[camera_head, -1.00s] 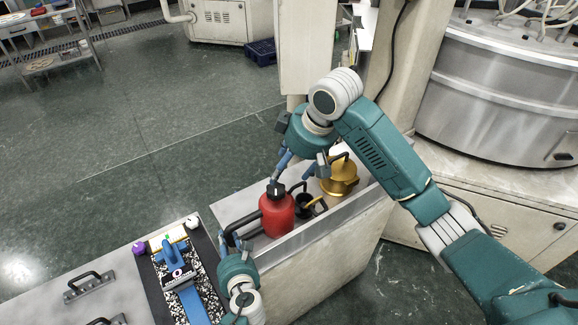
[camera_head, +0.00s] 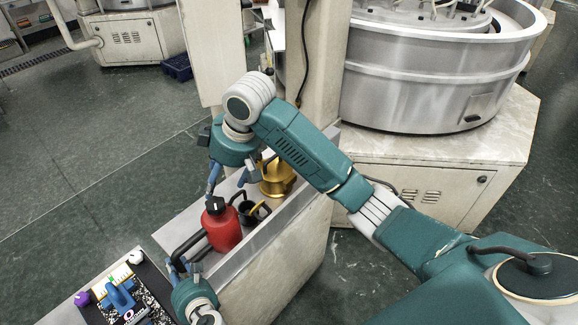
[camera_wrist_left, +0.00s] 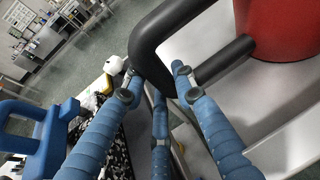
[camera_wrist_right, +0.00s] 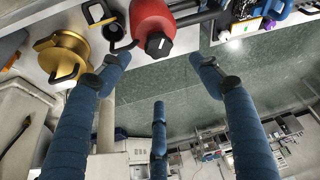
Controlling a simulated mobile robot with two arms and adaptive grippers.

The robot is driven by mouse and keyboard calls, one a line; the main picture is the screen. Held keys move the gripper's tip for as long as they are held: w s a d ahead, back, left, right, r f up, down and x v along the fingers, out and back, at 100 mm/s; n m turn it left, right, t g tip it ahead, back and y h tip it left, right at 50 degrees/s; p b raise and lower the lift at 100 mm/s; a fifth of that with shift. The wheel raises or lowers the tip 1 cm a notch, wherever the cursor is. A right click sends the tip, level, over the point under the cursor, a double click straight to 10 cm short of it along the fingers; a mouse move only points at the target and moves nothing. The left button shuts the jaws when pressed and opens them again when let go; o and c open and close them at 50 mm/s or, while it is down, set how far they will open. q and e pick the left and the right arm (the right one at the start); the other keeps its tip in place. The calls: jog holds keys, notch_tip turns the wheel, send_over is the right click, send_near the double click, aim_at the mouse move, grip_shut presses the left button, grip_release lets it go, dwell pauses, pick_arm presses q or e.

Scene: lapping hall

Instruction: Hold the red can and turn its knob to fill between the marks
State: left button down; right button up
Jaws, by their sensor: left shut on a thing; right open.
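The red can (camera_head: 222,231) stands upright on a grey bench top. Its black knob (camera_head: 215,205), with a white mark on top, also shows in the right wrist view (camera_wrist_right: 158,44). My left gripper (camera_head: 181,266) is shut on the can's black handle (camera_wrist_left: 150,45), seen between its blue fingers in the left wrist view. My right gripper (camera_wrist_right: 160,66) is open and empty. Its fingers are spread to either side of the knob, apart from it; in the head view it hangs over the can. I cannot see the fill marks or level.
A brass vessel (camera_head: 277,180) and a small black cup (camera_head: 248,211) stand beside the can on the bench top. A blue tool (camera_head: 121,298) lies on a speckled mat at lower left. A large steel machine (camera_head: 420,75) stands behind. Open floor lies at left.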

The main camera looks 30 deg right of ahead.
aim_at(215, 203)
jog(key=x, duration=1.2)
jog(key=shift+s+d+f, duration=0.1)
jog(key=shift+f, duration=0.05)
jog(key=c, duration=1.1)
